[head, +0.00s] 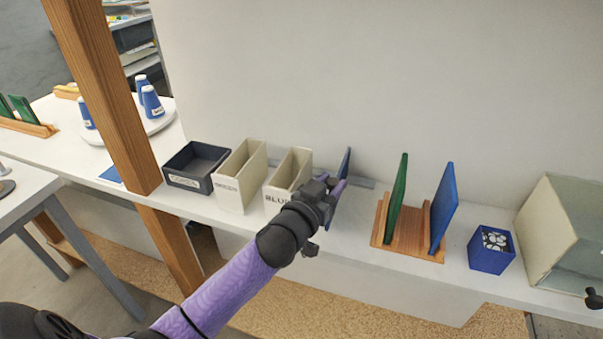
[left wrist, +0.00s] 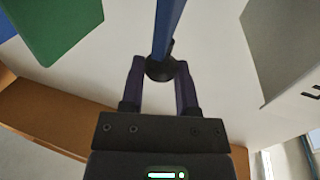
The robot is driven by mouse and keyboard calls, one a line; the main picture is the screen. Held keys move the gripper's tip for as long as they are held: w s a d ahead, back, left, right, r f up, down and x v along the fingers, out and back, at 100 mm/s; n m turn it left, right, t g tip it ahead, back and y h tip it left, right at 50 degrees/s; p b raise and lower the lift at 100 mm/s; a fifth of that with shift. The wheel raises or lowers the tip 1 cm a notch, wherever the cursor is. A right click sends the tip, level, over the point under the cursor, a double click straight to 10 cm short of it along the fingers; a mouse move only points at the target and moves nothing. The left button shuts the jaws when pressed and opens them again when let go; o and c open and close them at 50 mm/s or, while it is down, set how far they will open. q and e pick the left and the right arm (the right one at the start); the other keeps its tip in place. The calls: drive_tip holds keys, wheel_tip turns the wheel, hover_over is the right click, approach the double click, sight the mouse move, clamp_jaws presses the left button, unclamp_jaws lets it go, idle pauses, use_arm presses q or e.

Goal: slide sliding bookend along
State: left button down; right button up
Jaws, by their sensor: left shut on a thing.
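The sliding bookend, a thin blue upright plate (head: 346,161), stands on the shelf just right of the BLUE bin, partly hidden by my left gripper. In the left wrist view the blue plate (left wrist: 168,25) shows edge-on, with a round dark knob (left wrist: 161,69) at its near edge. My left gripper (head: 335,188) is at the plate's front; its two fingers (left wrist: 160,78) are on either side of the knob, shut on it. My right gripper is not in view.
The BLUE bin (head: 289,180) is close on the left, beyond it another cream bin (head: 240,178) and a dark tray (head: 195,165). On the right stand a wooden rack (head: 408,249) with green and blue panels, and a blue box (head: 491,250). Shelf between bookend and rack is clear.

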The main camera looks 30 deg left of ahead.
use_arm(q)
drive_tip(key=d, duration=0.3)
drive_tip(key=shift+w+d, duration=0.1)
drive_tip(key=shift+w, duration=0.25)
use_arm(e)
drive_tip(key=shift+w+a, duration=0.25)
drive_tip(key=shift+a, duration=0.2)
use_arm(q)
drive_tip(key=c, duration=0.7)
unclamp_jaws()
drive_tip(key=o, duration=0.4)
drive_tip(key=shift+d, duration=0.2)
drive_tip(key=shift+c, duration=0.2)
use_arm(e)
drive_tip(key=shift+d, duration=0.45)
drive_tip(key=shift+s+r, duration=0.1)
use_arm(q)
drive_tip(key=s+p, duration=0.2)
drive_tip(key=s, duration=0.8)
drive_tip(key=shift+a, duration=0.2)
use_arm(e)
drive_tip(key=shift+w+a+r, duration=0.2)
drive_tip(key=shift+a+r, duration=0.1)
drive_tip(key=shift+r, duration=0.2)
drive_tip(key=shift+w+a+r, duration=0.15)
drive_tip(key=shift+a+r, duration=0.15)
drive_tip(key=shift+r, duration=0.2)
